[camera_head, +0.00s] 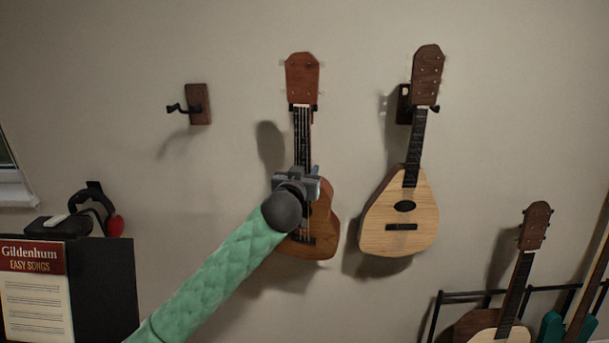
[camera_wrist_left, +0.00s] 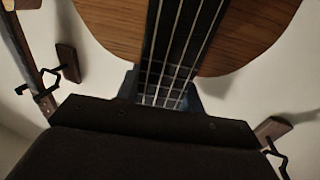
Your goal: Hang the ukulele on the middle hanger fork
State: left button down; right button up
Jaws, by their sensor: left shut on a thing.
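The brown ukulele (camera_head: 322,215) hangs upright, headstock up, in front of the wall in the head view. My left gripper (camera_head: 304,176) is shut on its neck just above the body. In the left wrist view, the ukulele's strings and body (camera_wrist_left: 112,28) show, with the neck between the fingers of my left gripper (camera_wrist_left: 162,92). The middle hanger fork (camera_head: 314,108) is mostly hidden behind the ukulele; dark prong tips show on both sides of the neck just below the headstock. I cannot tell whether the headstock rests on them. My right gripper is not in view.
An empty hanger (camera_head: 199,104) is on the wall at left. A pale teardrop-bodied instrument (camera_head: 422,212) hangs on the right hanger (camera_head: 403,105), close beside the ukulele. A floor rack (camera_head: 455,297) with instruments stands at lower right. A songbook (camera_head: 35,290) and headphones (camera_head: 103,212) are at lower left.

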pick_arm(q)
jog(key=shift+w, duration=1.55)
jog(key=shift+w+f+b, duration=0.15)
jog(key=shift+w+b, duration=0.2)
jog(key=shift+w, duration=0.25)
jog(key=shift+w+f+b, duration=0.3)
jog(key=shift+w+f, duration=0.2)
jog(key=shift+w, duration=0.1)
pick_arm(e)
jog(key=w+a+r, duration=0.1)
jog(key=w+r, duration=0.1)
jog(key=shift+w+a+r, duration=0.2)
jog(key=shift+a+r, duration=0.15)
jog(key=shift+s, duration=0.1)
